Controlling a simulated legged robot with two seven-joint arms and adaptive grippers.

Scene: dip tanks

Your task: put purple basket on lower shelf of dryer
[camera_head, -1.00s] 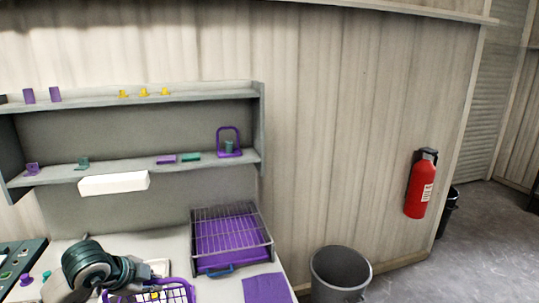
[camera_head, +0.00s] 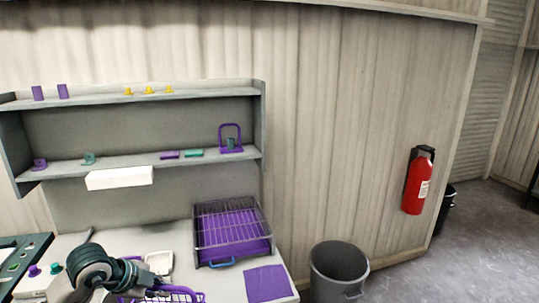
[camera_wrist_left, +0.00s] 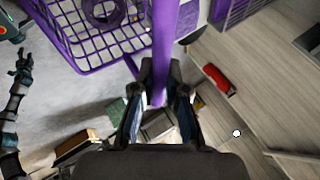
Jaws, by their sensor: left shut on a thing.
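My left gripper (camera_head: 128,272) is low in the head view, over the front of the bench. It is shut on the purple handle (camera_wrist_left: 163,60) of the purple basket in the left wrist view. The basket (camera_head: 182,294) is cut off by the bottom edge of the head view; its mesh (camera_wrist_left: 88,48) and a ring-shaped purple thing inside it show in the wrist view. The wire rack with a purple lower tray (camera_head: 232,256), apparently the dryer, stands right of and beyond the gripper. A dark arm, probably mine, with a claw-like end (camera_wrist_left: 22,58) is at the wrist view's left.
A white dish (camera_head: 159,263) lies between gripper and rack. A wall shelf (camera_head: 120,168) with small parts hangs above. A grey bin (camera_head: 338,270) and red extinguisher (camera_head: 418,182) are to the right.

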